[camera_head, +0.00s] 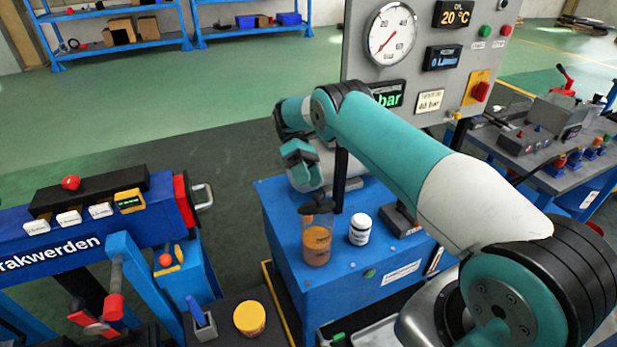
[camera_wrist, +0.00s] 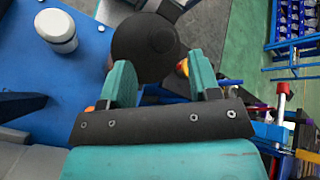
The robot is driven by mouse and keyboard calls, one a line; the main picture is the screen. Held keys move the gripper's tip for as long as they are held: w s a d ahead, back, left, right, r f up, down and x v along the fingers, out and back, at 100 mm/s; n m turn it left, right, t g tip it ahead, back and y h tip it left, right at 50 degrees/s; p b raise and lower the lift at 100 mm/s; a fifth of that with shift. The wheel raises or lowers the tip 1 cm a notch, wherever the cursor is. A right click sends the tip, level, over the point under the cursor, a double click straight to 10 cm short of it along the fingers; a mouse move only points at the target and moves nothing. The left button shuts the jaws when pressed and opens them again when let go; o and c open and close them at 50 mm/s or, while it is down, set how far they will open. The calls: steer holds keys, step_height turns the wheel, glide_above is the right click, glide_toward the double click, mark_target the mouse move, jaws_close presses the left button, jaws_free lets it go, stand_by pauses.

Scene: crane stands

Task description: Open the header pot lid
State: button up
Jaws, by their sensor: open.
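The header pot (camera_head: 317,243) is a clear jar with orange-brown contents, upright on the blue cabinet top. Its black lid (camera_head: 318,205) sits on it.
A grey gauge panel (camera_head: 440,60) rises behind my arm. The blue press bench (camera_head: 60,240) is at left, with a yellow-lidded pot (camera_head: 249,318) near the front. Open floor lies behind.

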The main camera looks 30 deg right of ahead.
step_height(320, 180, up, 20)
steer(key=p, duration=1.9)
